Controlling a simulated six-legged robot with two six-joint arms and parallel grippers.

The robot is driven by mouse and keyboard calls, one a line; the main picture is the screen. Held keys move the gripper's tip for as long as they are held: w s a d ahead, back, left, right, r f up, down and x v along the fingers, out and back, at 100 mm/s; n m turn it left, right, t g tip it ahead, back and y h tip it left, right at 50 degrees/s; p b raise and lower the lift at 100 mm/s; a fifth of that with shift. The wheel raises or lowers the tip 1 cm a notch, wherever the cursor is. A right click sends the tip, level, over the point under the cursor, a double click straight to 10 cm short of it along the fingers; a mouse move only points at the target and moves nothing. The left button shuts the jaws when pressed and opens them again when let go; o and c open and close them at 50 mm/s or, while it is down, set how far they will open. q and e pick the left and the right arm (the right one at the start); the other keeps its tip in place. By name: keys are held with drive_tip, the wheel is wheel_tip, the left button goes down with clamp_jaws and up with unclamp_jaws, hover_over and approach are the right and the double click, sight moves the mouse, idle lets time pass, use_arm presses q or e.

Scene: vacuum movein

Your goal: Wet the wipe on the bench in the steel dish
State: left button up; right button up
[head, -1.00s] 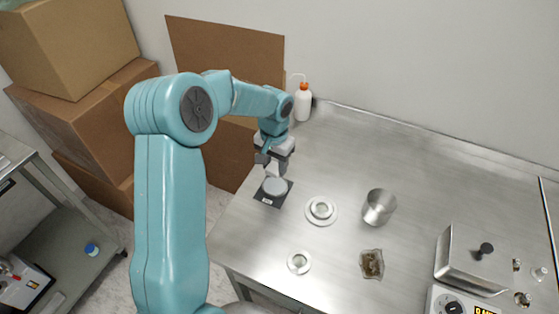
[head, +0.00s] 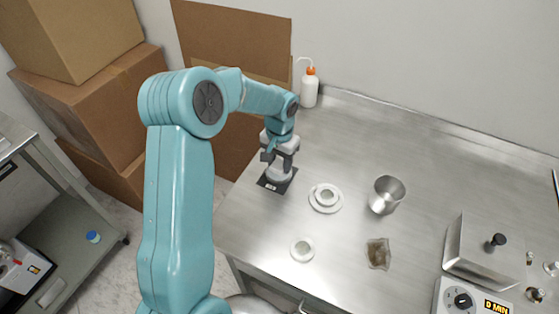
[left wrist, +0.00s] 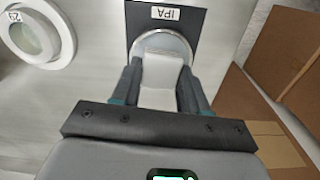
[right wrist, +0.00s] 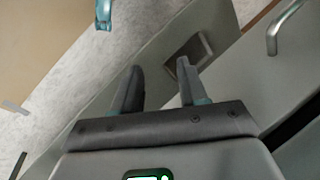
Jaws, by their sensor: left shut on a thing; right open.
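The steel dish (head: 279,178) sits on a dark square mat (head: 268,185) near the bench's left edge. In the left wrist view the mat carries a label reading IPA, and the dish's round rim (left wrist: 163,36) shows. My left gripper (head: 281,160) is directly over the dish and shut on the white wipe (left wrist: 160,72). The wipe's far end overlaps the dish; whether it touches the bottom is hard to tell. My right gripper (right wrist: 158,72) is open and empty in its wrist view, away from the dish, and out of the head view.
A white ringed dish (head: 326,198), a steel beaker (head: 386,194), a smaller white dish (head: 302,249) and a brownish packet (head: 378,253) stand to the right. A wash bottle (head: 309,89) is behind. A steel box apparatus (head: 488,250) stands at right.

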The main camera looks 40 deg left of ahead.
sight(279, 164)
use_arm(q)
drive_tip(key=shift+f+b, duration=0.6)
drive_tip(key=shift+f, duration=0.05)
idle(1.7)
drive_tip(key=shift+r, duration=0.1)
drive_tip(key=shift+r+p, duration=0.5)
drive_tip(key=shift+r, duration=0.1)
drive_tip(key=shift+r+p, duration=1.85)
drive_tip(key=shift+r, duration=1.1)
drive_tip(key=shift+f, duration=0.1)
